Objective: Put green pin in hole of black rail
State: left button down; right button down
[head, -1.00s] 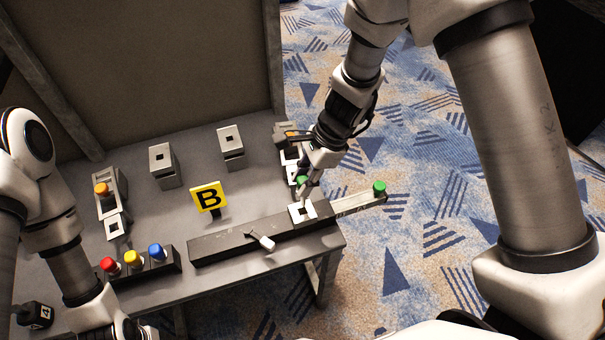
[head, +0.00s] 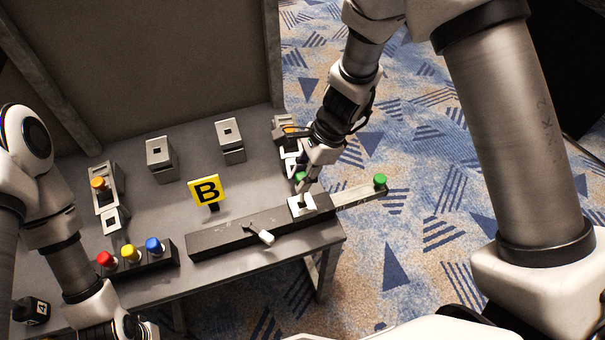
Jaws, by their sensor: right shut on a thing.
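The black rail (head: 225,241) lies along the front of the grey table. A white square plate (head: 293,209) surrounds a hole near the rail's right end. My right gripper (head: 306,191) is shut just above this plate. A green cap (head: 300,176) shows beside its fingers and seems to be the top of the green pin it holds. The fingers hide most of the pin, so I cannot tell whether its tip is in the hole. My left arm is at the lower left, and its gripper's fingers are not visible.
A second green knob (head: 380,179) is on the grey bar (head: 352,197) right of the rail. A white lever (head: 262,235) is on the rail. A yellow B sign (head: 207,191) stands behind. Red, yellow and blue knobs (head: 130,253) are front left. Grey blocks (head: 161,160) stand behind.

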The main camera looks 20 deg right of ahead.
aim_at(302, 202)
jog(key=shift+f+b, duration=0.4)
jog(key=shift+f, duration=0.05)
dwell(0.4)
jog(key=shift+f+b, duration=0.45)
jog(key=shift+f, duration=0.05)
jog(key=shift+f, duration=0.25)
jog(key=shift+f+b, duration=1.5)
jog(key=shift+f, duration=0.15)
jog(key=shift+f+b, duration=0.65)
jog(key=shift+c, duration=1.7)
grip_release()
